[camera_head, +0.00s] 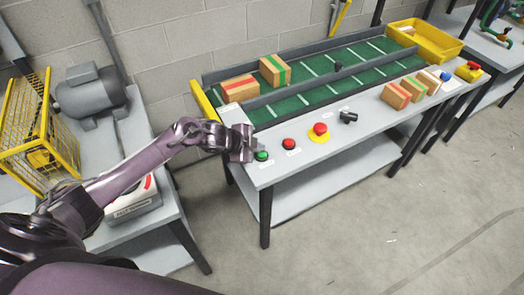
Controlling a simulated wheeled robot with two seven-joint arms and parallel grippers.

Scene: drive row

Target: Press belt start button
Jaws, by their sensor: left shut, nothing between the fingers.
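The panel along the near edge of the belt table carries a green button (262,156), which I take as the belt start button. A red button (289,143) sits to its right, then a larger red mushroom button on a yellow base (319,132). My left gripper (248,152) is shut and empty. In the picture its tip is just left of the green button; I cannot tell whether it touches it. The green belt (330,82) runs behind the buttons with two boxes on it (275,70) (240,88). My right gripper is not in view.
A black knob (348,117) stands right of the buttons. Several boxes (396,95) lie further right, near a yellow tray (425,38). A left bench holds a grey motor (91,92) and a yellow wire basket (30,130). The floor in front is clear.

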